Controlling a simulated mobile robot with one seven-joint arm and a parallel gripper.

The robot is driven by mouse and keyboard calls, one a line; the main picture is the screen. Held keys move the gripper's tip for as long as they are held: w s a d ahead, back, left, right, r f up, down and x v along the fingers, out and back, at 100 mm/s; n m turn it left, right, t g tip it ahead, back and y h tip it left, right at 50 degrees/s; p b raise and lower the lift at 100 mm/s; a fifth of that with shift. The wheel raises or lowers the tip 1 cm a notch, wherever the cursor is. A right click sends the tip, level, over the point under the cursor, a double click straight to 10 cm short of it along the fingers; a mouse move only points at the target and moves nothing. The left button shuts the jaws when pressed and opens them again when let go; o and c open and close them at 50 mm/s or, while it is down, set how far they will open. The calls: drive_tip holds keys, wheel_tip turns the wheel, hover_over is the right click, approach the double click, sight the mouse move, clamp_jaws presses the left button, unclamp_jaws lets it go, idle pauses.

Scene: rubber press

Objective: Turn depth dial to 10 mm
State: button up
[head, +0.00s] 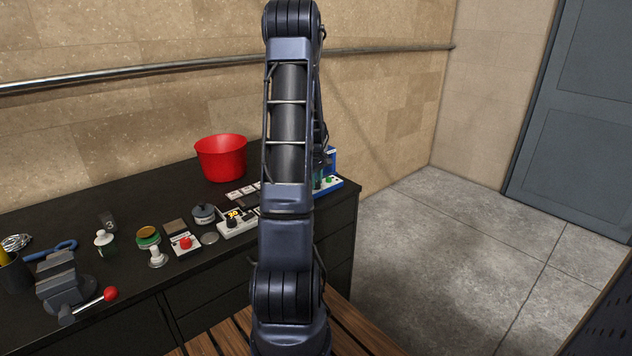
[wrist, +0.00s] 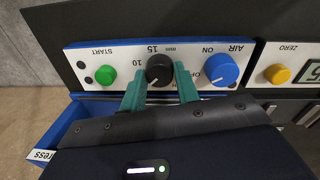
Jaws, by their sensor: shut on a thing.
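The depth dial (wrist: 159,69) is a black knob on a white panel in the wrist view, between the green START button and the blue AIR knob. My gripper (wrist: 160,76) has its two teal fingers on either side of the dial and is shut on it. A pale pointer line on the dial points to the lower left in the picture. The upside-down "10" lies left of the dial and "15 mm" above it; the pointer sits below the "10" mark. Other scale marks are hidden by the fingers. In the head view my arm hides the dial.
The green START button (wrist: 106,74) and blue AIR knob (wrist: 221,70) flank the fingers closely. A panel with a yellow ZERO button (wrist: 277,74) stands to the right. In the head view, a red bucket (head: 221,159) stands on the black bench, with a vise (head: 64,283) at the left.

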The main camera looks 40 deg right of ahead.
drive_tip(key=m, duration=0.5)
drive_tip(key=shift+m, duration=0.3)
drive_tip(key=m, duration=0.5)
drive_tip(key=shift+w+d+m+g, duration=0.1)
drive_tip(key=shift+m+g, duration=0.2)
drive_tip(key=shift+m, duration=0.1)
drive_tip(key=o, duration=1)
drive_tip(key=r, duration=1)
drive_tip(key=shift+w+a+r, duration=0.2)
drive_tip(key=shift+r, duration=0.2)
drive_tip(key=shift+a, duration=0.1)
